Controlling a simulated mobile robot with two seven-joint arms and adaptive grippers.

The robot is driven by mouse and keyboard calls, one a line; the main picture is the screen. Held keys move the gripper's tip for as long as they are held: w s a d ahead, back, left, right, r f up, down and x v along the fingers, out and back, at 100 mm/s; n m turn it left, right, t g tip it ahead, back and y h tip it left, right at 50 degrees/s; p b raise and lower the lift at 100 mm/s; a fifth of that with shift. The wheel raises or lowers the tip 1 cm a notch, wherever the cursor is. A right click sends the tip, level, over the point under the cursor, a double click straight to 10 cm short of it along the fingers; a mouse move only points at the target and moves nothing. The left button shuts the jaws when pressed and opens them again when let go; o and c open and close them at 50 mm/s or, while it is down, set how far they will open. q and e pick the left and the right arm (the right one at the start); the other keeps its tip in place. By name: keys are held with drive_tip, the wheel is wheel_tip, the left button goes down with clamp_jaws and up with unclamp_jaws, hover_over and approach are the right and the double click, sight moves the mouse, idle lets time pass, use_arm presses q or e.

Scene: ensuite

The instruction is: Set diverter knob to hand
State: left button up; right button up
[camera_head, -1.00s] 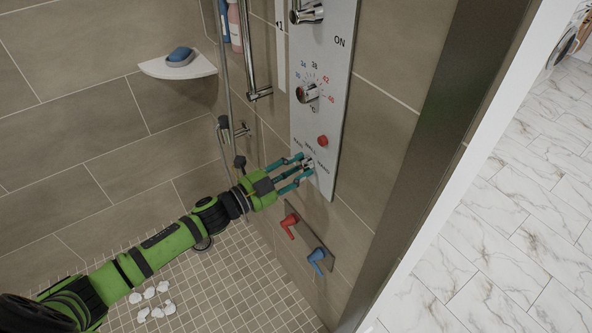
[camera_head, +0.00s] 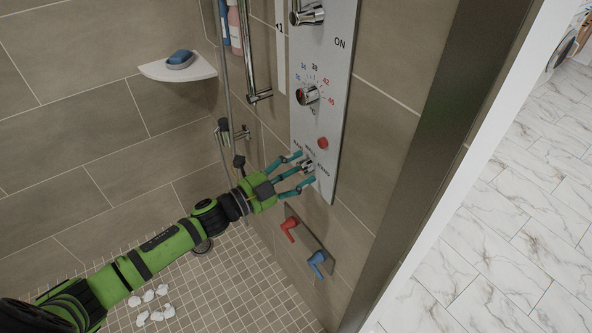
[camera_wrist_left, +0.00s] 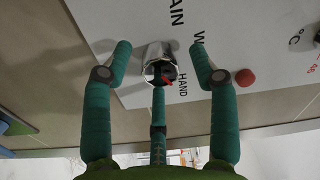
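The diverter knob (camera_head: 308,166) is a small chrome knob low on the white shower panel (camera_head: 318,90). In the left wrist view the knob (camera_wrist_left: 157,62) shows a red mark on its side toward the HAND label (camera_wrist_left: 183,86). Part of a RAIN label and a label starting with W also show. My left gripper (camera_head: 305,168) is open in front of the panel, with two teal fingers spread on either side of the knob, apart from it. The third finger (camera_wrist_left: 158,110) reaches to just below the knob; I cannot tell whether it touches. My right gripper is not in view.
A red button (camera_head: 323,143) and a temperature knob (camera_head: 308,95) sit above on the panel. Red (camera_head: 289,228) and blue (camera_head: 317,262) levers stick out below. A hose holder (camera_head: 232,133) is at left. A corner shelf (camera_head: 190,70) holds soap.

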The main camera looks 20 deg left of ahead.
use_arm(q)
drive_tip(key=v, duration=1.2)
idle(0.4)
drive_tip(key=a+f+n+y, duration=0.3)
drive_tip(key=a+f+n, duration=0.1)
drive_tip(key=f, duration=0.4)
drive_tip(key=a+f+n+y, duration=0.4)
drive_tip(key=f, duration=0.5)
drive_tip(key=s+a+f+n+g+y, duration=0.1)
drive_tip(key=s+f+n+g+y, duration=0.15)
drive_tip(key=s+f, duration=0.4)
drive_tip(key=s+a+f+n+g+y, duration=0.1)
drive_tip(key=s+f+n+g, duration=0.15)
drive_tip(key=f, duration=0.75)
drive_tip(key=s+d+f+n+g, duration=0.2)
drive_tip(key=s+f, duration=0.3)
drive_tip(key=s, duration=0.4)
drive_tip(key=s+d+f+n+g, duration=0.2)
drive_tip(key=s+d+f, duration=0.3)
drive_tip(key=s, duration=0.5)
drive_tip(key=s+d+f+n+g, duration=0.2)
drive_tip(key=s+d+f+g, duration=0.2)
drive_tip(key=s+f, duration=0.3)
drive_tip(key=s, duration=0.3)
drive_tip(key=shift+d+g, duration=0.15)
drive_tip(key=shift+g, duration=0.15)
